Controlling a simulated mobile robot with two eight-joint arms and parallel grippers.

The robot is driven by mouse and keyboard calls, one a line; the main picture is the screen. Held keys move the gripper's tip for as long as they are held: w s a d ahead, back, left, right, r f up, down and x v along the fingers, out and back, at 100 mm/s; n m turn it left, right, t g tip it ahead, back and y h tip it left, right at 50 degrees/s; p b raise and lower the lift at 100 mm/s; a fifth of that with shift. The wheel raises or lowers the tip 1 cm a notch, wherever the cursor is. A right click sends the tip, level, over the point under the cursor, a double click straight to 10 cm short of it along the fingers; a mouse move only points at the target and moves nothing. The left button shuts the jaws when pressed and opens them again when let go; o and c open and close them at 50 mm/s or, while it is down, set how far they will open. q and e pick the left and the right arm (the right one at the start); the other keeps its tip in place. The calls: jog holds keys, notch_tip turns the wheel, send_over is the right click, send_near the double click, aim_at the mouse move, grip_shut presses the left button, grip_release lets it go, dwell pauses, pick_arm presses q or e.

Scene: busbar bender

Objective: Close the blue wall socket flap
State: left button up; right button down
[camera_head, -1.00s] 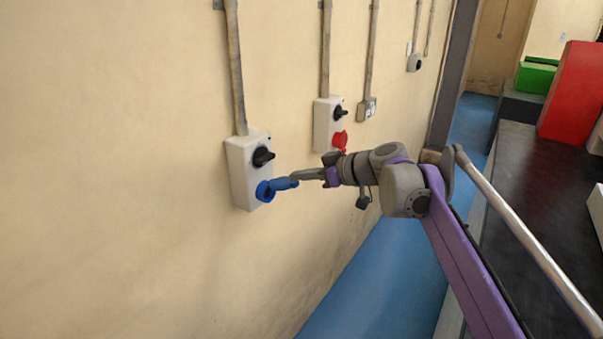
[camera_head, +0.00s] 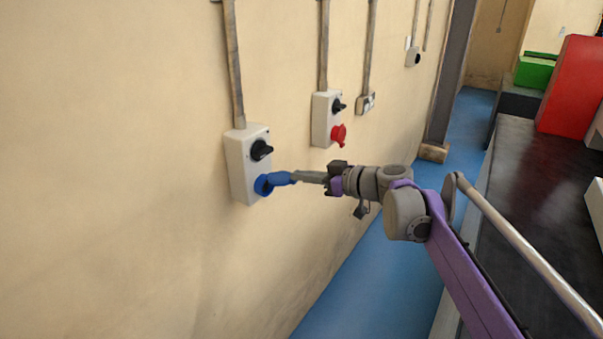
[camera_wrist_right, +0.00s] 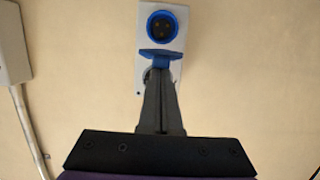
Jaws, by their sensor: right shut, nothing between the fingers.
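The blue wall socket (camera_head: 262,186) sits low on a white box (camera_head: 243,160) with a black rotary switch (camera_head: 261,150) above it. Its blue flap (camera_head: 281,178) stands open, sticking out from the wall. In the right wrist view the round socket (camera_wrist_right: 162,28) shows its dark pin holes, and the flap (camera_wrist_right: 157,57) hangs out on the gripper's side. My right gripper (camera_head: 298,177) is shut and empty, its fingertips (camera_wrist_right: 158,72) at the flap's outer edge; I cannot tell whether they touch. My left gripper is not in view.
A second white box with a red socket (camera_head: 338,135) is on the wall farther along. Metal conduits (camera_head: 233,65) run up the wall. A dark bench (camera_head: 535,190) with red and green blocks stands right. Blue floor (camera_head: 365,275) lies between.

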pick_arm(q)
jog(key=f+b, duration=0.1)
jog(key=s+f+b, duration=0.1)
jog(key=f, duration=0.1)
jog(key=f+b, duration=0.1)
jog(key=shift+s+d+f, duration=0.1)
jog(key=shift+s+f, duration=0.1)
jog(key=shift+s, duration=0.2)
pick_arm(e)
jog(key=w+a+f+t+y, duration=0.2)
jog(key=f+y, duration=0.1)
jog(key=f, duration=0.4)
jog(key=w+a+f+t+y, duration=0.2)
jog(key=a+f+t+y, duration=0.1)
jog(key=f, duration=0.3)
jog(key=shift+a+f+y, duration=0.35)
jog(key=shift+f+y, duration=0.05)
jog(key=shift+y, duration=0.3)
jog(key=shift+a, duration=0.1)
